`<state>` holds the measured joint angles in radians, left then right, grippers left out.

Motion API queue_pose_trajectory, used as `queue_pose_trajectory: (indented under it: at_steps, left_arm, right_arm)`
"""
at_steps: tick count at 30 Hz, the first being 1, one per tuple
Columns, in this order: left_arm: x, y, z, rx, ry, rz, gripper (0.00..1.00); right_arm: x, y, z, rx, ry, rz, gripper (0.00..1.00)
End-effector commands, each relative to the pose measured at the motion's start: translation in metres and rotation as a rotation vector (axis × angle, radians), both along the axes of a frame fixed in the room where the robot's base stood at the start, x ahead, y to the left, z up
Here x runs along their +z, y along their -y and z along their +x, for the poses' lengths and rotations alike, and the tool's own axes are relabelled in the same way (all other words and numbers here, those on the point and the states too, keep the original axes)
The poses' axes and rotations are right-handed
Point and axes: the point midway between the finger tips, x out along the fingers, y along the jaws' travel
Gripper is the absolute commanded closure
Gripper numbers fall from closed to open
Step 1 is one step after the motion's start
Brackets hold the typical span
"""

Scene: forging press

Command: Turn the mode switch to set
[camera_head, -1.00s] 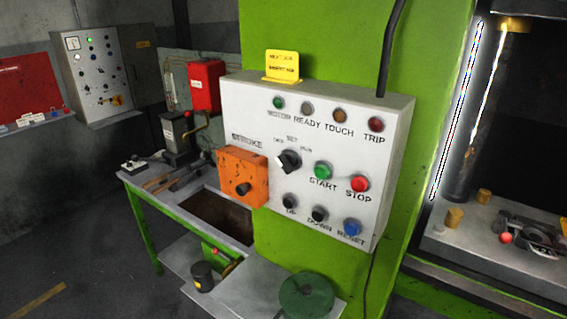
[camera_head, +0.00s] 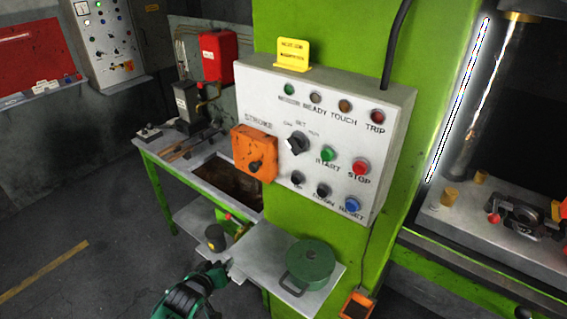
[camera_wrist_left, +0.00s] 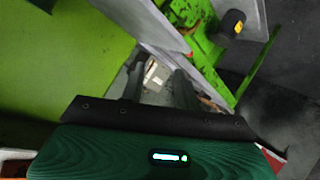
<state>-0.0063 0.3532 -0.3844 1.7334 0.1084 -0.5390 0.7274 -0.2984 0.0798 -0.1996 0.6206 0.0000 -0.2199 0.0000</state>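The mode switch (camera_head: 297,143) is a black rotary knob on the white control box (camera_head: 225,0). Labels sit around it, with SET at the top and RUN at the upper right. Which label its pointer faces is too small to tell surely. My left gripper (camera_head: 214,270) is low in the head view, well below and left of the switch, and touches nothing I can make out. In the left wrist view its two fingers (camera_wrist_left: 158,85) stand apart with nothing held between them. The switch does not show in that view. My right gripper is not in view.
Around the switch are an orange STROKE box (camera_head: 254,154), a green START button (camera_head: 327,154) and a red STOP button (camera_head: 360,167). A yellow sign (camera_head: 293,54) stands on top.

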Motion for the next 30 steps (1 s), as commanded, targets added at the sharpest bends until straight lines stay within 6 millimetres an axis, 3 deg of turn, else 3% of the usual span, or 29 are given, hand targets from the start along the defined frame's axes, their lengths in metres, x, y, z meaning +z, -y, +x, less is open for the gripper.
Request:
queue_pose_trajectory:
  at_steps: [1, 6, 9, 13, 15, 19, 23, 30]
  left_arm:
    - [0.055, 0.012, 0.006, -0.015, 0.055, -0.046, 0.68]
    - [0.201, 0.049, -0.005, -0.072, 0.183, -0.211, 0.68]
    - [0.278, 0.069, -0.028, -0.122, 0.240, -0.303, 0.68]
    - [0.352, 0.087, -0.065, -0.186, 0.290, -0.403, 0.68]
    - [0.378, 0.094, -0.082, -0.214, 0.304, -0.440, 0.68]
    - [0.405, 0.100, -0.103, -0.246, 0.316, -0.482, 0.68]
    - [0.409, 0.101, -0.107, -0.254, 0.320, -0.494, 0.68]
    - [0.405, 0.104, -0.100, -0.250, 0.323, -0.499, 0.68]
  right_arm:
    - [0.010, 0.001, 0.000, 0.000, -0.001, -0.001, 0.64]
    - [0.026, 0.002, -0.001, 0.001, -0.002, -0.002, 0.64]
    - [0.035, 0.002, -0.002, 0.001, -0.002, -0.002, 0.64]
    - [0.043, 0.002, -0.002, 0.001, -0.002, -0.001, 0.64]
    - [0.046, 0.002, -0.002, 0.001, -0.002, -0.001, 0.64]
    - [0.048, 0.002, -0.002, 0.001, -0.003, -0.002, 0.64]
    - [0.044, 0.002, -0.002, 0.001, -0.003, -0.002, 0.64]
    - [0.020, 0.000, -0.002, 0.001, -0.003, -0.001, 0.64]
